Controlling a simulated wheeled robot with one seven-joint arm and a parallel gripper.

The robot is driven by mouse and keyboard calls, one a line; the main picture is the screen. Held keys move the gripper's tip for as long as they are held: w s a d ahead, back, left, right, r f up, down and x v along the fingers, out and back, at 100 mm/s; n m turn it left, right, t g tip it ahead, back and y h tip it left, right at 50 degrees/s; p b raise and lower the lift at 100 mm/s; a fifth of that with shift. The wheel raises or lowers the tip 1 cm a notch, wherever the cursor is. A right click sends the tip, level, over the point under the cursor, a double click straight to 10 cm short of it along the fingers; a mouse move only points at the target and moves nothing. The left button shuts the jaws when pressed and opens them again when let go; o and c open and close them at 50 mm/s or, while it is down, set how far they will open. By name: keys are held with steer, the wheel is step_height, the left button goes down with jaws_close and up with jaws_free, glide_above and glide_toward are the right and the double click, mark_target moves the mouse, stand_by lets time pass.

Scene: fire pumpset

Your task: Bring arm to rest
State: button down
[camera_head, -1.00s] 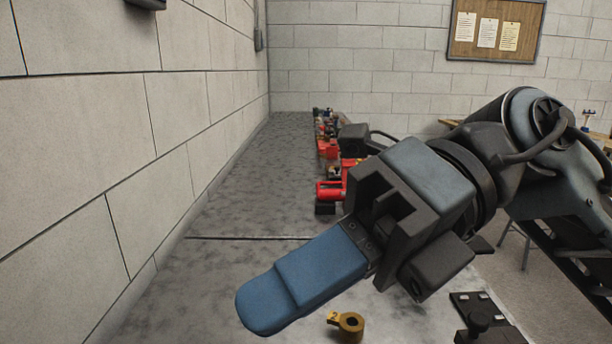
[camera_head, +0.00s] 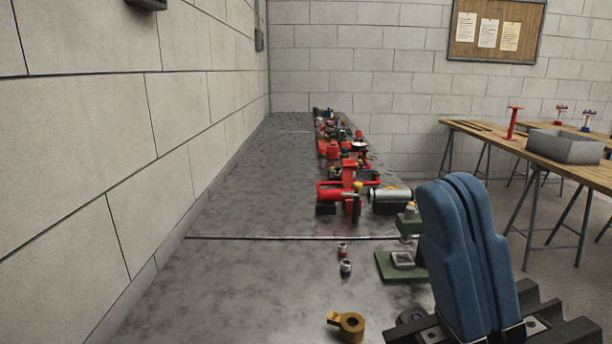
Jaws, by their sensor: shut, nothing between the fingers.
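My gripper (camera_head: 462,190) is at the lower right of the head view, its two blue fingers pointing up and lying close together. It is shut and holds nothing. The rest of my arm is out of view. The gripper hides part of the grey bench (camera_head: 235,215) and part of a green stand (camera_head: 390,268) behind it.
A brass ring-shaped part (camera_head: 347,325) lies on the near bench. A red pump assembly (camera_head: 345,192) and several red parts line the bench farther back. A block wall (camera_head: 90,150) bounds the left. A wooden table (camera_head: 560,165) with a grey bin (camera_head: 566,146) stands at the right.

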steer(key=s+d+f+m+t+h, duration=0.15)
steer(key=f+m+t+h, duration=0.4)
steer(key=m+h, duration=0.6)
steer(key=d+f+m+t+h, duration=0.3)
steer(key=f+m+t+h, duration=0.3)
steer(key=m+h, duration=0.5)
steer(key=s+d+f+g+h, duration=0.1)
steer(key=s+d+f+g, duration=0.2)
steer(key=s+f, duration=0.3)
steer(key=s+d+f+m+g+h, duration=0.1)
steer(key=s+d+f+g+h, duration=0.1)
steer(key=s+f+g, duration=0.3)
steer(key=s+d+f+g+h, duration=0.2)
steer(key=s+d+f+g, duration=0.2)
steer(key=s+f, duration=0.3)
steer(key=shift+s+d+f, duration=0.35)
steer(key=shift+d+f, duration=0.05)
steer(key=shift+f, duration=0.55)
steer(key=shift+m, duration=0.25)
